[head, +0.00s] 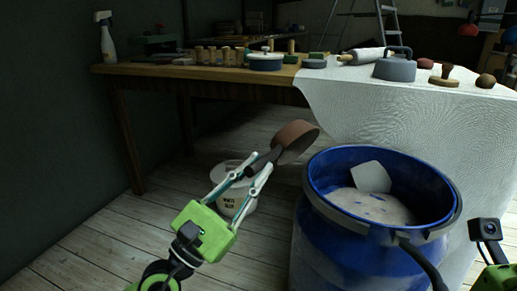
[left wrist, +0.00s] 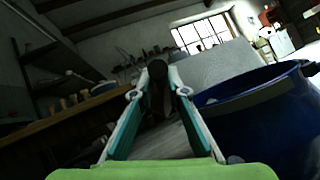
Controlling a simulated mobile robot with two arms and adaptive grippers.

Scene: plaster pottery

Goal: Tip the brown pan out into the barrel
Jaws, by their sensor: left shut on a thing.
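The brown pan (head: 297,138) is held up in the air to the left of and above the blue barrel (head: 335,245), tilted, with its inside hidden. My left gripper (head: 262,171) is shut on its dark handle. In the left wrist view the dark handle end (left wrist: 158,70) shows between the fingertips, and the barrel (left wrist: 255,115) stands at right. The barrel is open and holds pale grey material with a light flat piece (head: 371,177) in it. Only a green part of my right gripper (head: 495,279) shows at the lower right; its fingers are out of view.
A white bucket (head: 243,202) stands on the floor behind my left gripper. A wooden table (head: 170,71) with small pots and tools and a cloth-covered table (head: 440,120) with a grey kettle-like piece (head: 395,70) stand behind. The floor at left is clear.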

